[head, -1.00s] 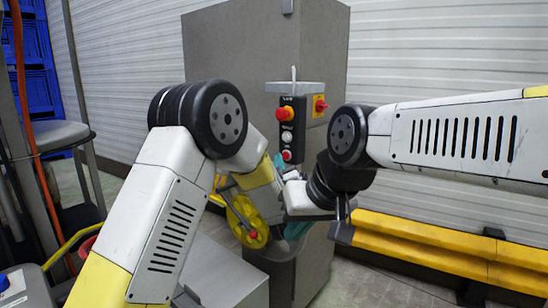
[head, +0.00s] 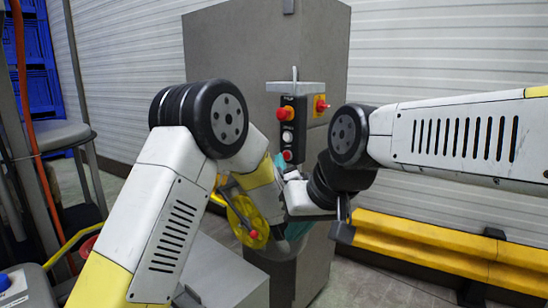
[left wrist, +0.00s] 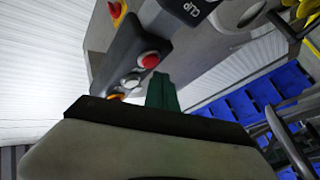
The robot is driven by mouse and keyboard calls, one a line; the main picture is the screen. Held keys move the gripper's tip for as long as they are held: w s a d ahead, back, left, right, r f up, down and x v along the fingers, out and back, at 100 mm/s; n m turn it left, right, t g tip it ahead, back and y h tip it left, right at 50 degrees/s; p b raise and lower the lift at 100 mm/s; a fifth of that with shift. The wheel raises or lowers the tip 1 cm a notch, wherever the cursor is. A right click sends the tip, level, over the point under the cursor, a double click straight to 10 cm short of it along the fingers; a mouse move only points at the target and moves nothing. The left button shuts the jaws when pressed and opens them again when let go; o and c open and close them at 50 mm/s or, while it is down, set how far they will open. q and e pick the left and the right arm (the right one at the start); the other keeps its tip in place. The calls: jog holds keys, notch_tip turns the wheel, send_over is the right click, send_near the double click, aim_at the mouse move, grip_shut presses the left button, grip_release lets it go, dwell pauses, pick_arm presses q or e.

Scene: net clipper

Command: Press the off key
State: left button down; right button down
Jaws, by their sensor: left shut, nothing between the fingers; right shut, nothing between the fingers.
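A black control box (head: 299,110) hangs on the front of the grey cabinet. Key lettering is too small to read. My left gripper (head: 280,168), teal-tipped and shut, is just below the red button. In the left wrist view its green fingers (left wrist: 162,92) point toward the box, close to the red button (left wrist: 150,60); contact cannot be told. My right gripper (head: 297,231) is lower, shut and partly hidden by its own arm.
The grey cabinet (head: 235,55) stands behind the box. A second red knob (head: 320,105) sits on the cabinet's right side. A yellow wheel-like part (head: 245,215) is low at the left. A yellow barrier (head: 430,250) runs along the right wall. Blue crates (head: 38,75) are at far left.

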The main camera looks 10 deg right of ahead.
dwell(0.7)
pick_arm(q)
jog(key=shift+w+d, duration=0.3)
jog(key=shift+d, duration=0.05)
jog(key=shift+w+d, duration=0.25)
jog(key=shift+d, duration=0.1)
dwell(0.6)
jog(key=shift+s+a, duration=0.55)
jog(key=shift+a, duration=0.15)
jog(key=s+a, duration=0.1)
jog(key=a, duration=0.1)
jog(key=s+a, duration=0.2)
dwell(0.6)
dwell(0.5)
